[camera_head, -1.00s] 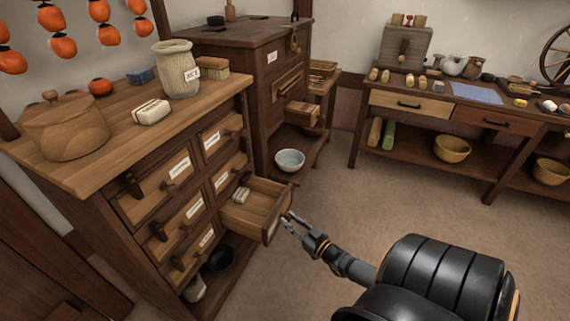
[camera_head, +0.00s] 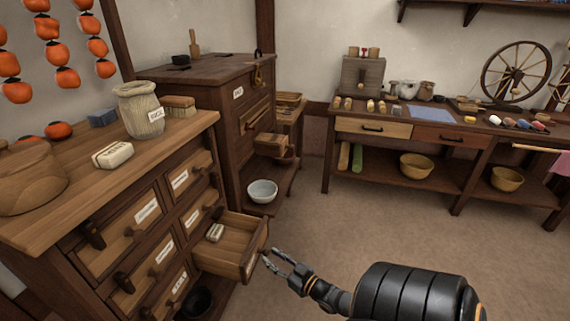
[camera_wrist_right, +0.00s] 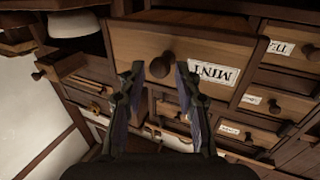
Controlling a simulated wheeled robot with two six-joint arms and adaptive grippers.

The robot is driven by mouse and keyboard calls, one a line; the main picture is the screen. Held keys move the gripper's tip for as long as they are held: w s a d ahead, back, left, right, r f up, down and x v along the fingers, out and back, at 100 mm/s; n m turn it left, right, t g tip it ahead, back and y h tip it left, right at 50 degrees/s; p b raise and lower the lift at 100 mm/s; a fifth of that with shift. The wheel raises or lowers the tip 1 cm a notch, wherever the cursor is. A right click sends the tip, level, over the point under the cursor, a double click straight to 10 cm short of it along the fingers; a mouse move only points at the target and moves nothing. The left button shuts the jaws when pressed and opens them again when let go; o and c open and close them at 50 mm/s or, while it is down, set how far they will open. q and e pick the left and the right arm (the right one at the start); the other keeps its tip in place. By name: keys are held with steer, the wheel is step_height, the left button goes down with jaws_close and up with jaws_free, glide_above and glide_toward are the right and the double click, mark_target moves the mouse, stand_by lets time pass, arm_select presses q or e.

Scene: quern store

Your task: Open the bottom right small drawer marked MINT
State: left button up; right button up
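The MINT drawer (camera_head: 230,262) is the pulled-out bottom right small drawer of the wooden chest (camera_head: 170,133) in the head view. A small pale block (camera_head: 215,232) lies inside it. In the right wrist view its front (camera_wrist_right: 205,48) bears an upside-down MINT label (camera_wrist_right: 213,72) and a round dark knob (camera_wrist_right: 161,66). My right gripper (camera_head: 270,257) is open just in front of the drawer front. In the wrist view the knob shows between its fingertips (camera_wrist_right: 159,72); I cannot tell whether they touch it. My left gripper is not in view.
A RICE jar (camera_head: 141,112) and a white block (camera_head: 112,155) stand on the chest top. A dark cabinet (camera_head: 205,95) with a white bowl (camera_head: 262,191) on its low shelf stands behind. A long workbench (camera_head: 375,131) lies at the back right. The floor between is clear.

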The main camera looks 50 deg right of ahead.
steer(key=s, duration=1)
steer(key=shift+w, duration=0.1)
